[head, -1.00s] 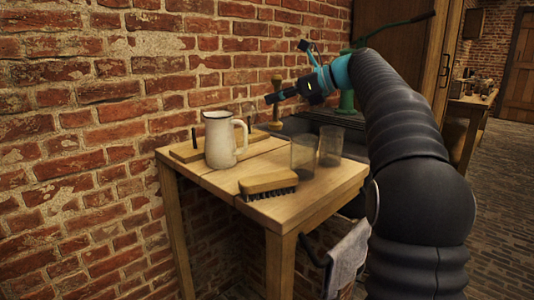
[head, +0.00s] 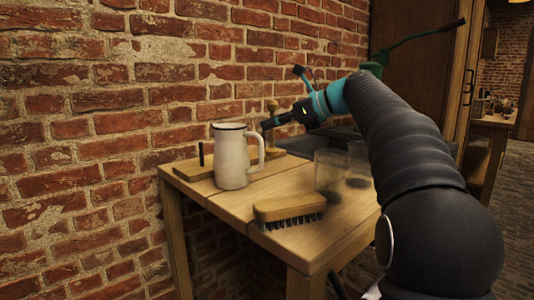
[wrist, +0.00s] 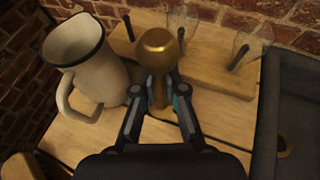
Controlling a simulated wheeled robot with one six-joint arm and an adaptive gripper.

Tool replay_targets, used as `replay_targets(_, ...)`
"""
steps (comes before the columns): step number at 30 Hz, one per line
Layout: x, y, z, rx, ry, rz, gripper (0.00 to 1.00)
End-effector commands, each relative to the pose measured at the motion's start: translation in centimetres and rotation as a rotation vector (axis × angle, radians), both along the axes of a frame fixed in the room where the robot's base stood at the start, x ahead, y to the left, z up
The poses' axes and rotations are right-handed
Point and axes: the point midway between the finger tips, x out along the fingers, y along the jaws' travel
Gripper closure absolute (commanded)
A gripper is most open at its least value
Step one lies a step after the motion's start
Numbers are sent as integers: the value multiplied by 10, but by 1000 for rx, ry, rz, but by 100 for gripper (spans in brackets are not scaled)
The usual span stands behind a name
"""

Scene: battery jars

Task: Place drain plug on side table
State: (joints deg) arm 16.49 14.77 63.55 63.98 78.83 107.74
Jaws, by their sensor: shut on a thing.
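The drain plug, a brass-coloured piece with a round knob on a stem, shows in the wrist view (wrist: 157,50) and behind the jug in the head view (head: 272,106). My gripper (wrist: 160,88) is shut on its stem below the knob; it also shows in the head view (head: 270,124). The plug is upright above the back part of the wooden side table (head: 225,206). Its lower end is partly hidden, so I cannot tell whether it touches the table.
A white jug (head: 232,160) stands close left of the plug. A wooden rack with pegs (wrist: 215,75) lies along the wall. A brush (head: 290,208) and two glass jars (head: 331,172) stand nearer the front. A dark sink (wrist: 290,110) adjoins on the right.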

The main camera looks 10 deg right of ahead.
Motion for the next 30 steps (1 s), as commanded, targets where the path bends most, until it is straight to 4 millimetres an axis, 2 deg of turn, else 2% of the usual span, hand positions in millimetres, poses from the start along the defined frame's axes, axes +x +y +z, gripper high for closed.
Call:
replay_targets(1,-2,7,-5,0,-1,3,100)
replay_targets(5,-4,16,-8,0,-2,1,100)
replay_targets(10,-4,18,-18,1,0,1,100)
replay_targets(17,-4,18,-48,0,0,1,100)
replay_targets(29,-4,17,-51,1,-1,1,100)
replay_targets(30,-3,17,-53,0,1,2,85)
